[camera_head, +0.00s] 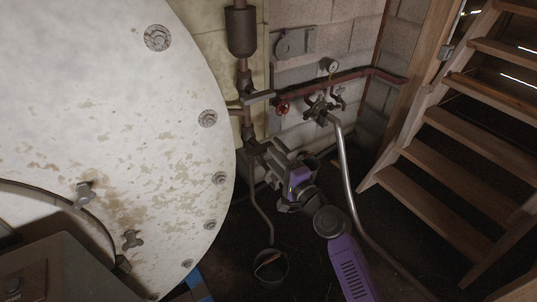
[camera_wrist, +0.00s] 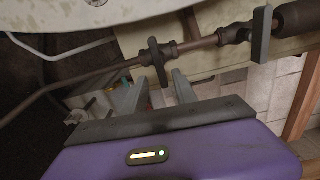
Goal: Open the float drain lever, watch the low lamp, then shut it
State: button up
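A dark vertical pipe carries a rusty cylindrical chamber (camera_head: 242,32), also in the wrist view (camera_wrist: 296,18). Below the chamber is an upper valve with a flat lever (camera_head: 258,97), seen at the upper right of the wrist view (camera_wrist: 261,34). A lower valve sits further down the pipe; its dark flat lever (camera_wrist: 158,62) stands across the pipe in the wrist view. My gripper (camera_wrist: 157,77) is open, fingers apart, just short of this lower lever. In the head view my gripper (camera_head: 268,152) partly hides that valve. I cannot make out the low lamp.
A bent drain pipe (camera_head: 258,215) leads down to a dark bucket (camera_head: 271,278). A large pale still vessel (camera_head: 120,130) fills the left. A red pipe (camera_head: 335,84) with a gauge (camera_head: 329,65) and valves runs along the block wall. Wooden stairs (camera_head: 465,145) stand at right.

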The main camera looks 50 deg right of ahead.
jog(key=v, duration=0.3)
jog(key=shift+s+a, duration=0.1)
jog(key=shift+s, duration=0.15)
dwell(0.4)
jog(key=s+a+n+g+y, duration=0.1)
jog(key=s+a+n+y, duration=0.1)
jog(key=s+a+n, duration=0.9)
jog(key=s+a+r+n+g+y, duration=0.1)
jog(key=s+a+n+y, duration=0.2)
jog(key=s+a+n, duration=0.7)
jog(key=s+a, duration=0.2)
jog(key=s, duration=0.7)
jog(key=shift+s+a+n+g, duration=0.3)
jog(key=shift+s+a+n, duration=0.05)
jog(key=shift+s+n, duration=0.05)
